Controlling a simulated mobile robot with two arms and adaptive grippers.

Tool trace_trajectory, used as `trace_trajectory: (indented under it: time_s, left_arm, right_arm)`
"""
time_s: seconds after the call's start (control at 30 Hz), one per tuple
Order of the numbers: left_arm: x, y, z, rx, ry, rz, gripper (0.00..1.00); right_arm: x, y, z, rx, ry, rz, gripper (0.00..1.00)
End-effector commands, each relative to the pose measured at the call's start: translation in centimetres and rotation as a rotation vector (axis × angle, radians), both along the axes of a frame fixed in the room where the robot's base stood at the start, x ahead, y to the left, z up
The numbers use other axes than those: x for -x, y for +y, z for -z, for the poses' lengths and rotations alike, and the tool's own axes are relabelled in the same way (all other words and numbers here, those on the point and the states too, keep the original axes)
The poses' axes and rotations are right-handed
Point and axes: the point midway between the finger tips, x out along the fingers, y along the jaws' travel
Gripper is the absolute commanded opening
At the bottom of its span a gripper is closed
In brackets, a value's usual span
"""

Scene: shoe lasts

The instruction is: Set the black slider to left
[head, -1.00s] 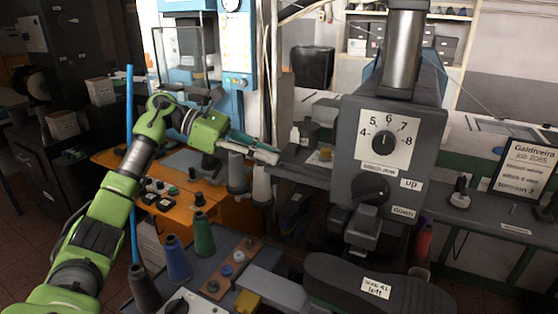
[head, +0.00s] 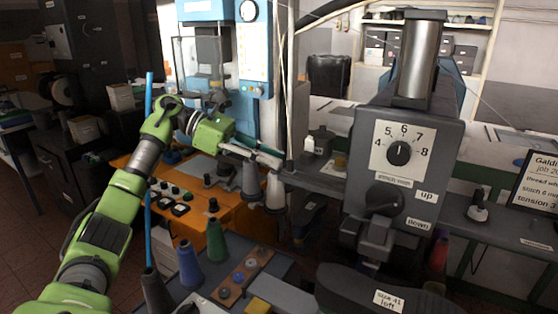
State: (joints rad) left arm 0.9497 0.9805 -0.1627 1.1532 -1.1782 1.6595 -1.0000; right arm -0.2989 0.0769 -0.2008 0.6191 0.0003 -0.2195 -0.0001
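No part is plainly marked as the black slider, and I cannot tell which it is. A black knob on a small white base (head: 478,207) stands on the bench at the right. A black lever knob (head: 384,201) sits on the grey machine (head: 360,120) beside the "up" and "down" labels. My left gripper (head: 278,160) is in front of the blue-and-white machine, left of the grey machine and apart from both knobs. Its fingers are seen edge-on, and their opening is unclear. My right gripper is not in view.
An orange control box (head: 215,199) with several black knobs stands below my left arm. Thread cones (head: 189,266) stand at the lower middle. A dark shoe last (head: 345,288) labelled "size 41 left" is at the bottom. A notice (head: 537,182) stands at the right.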

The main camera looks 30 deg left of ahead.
Motion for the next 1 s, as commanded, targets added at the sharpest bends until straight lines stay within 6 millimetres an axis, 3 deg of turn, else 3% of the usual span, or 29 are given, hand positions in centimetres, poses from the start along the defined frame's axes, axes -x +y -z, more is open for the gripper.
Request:
trace_trajectory:
  time_s: [0.2,0.4,0.6,1.0]
  left_arm:
    - [1.9,4.2,-2.0,0.0,-0.004,-0.005,0.19]
    - [3.2,7.0,-3.2,0.002,-0.003,-0.006,0.19]
    - [3.8,8.0,-3.7,0.001,-0.003,-0.002,0.19]
    - [3.9,8.1,-3.6,0.0,-0.001,-0.003,0.19]
  right_arm:
    - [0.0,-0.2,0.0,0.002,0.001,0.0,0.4]
    - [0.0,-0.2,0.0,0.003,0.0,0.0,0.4]
    - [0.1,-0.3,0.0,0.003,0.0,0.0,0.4]
    - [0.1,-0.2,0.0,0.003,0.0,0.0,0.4]
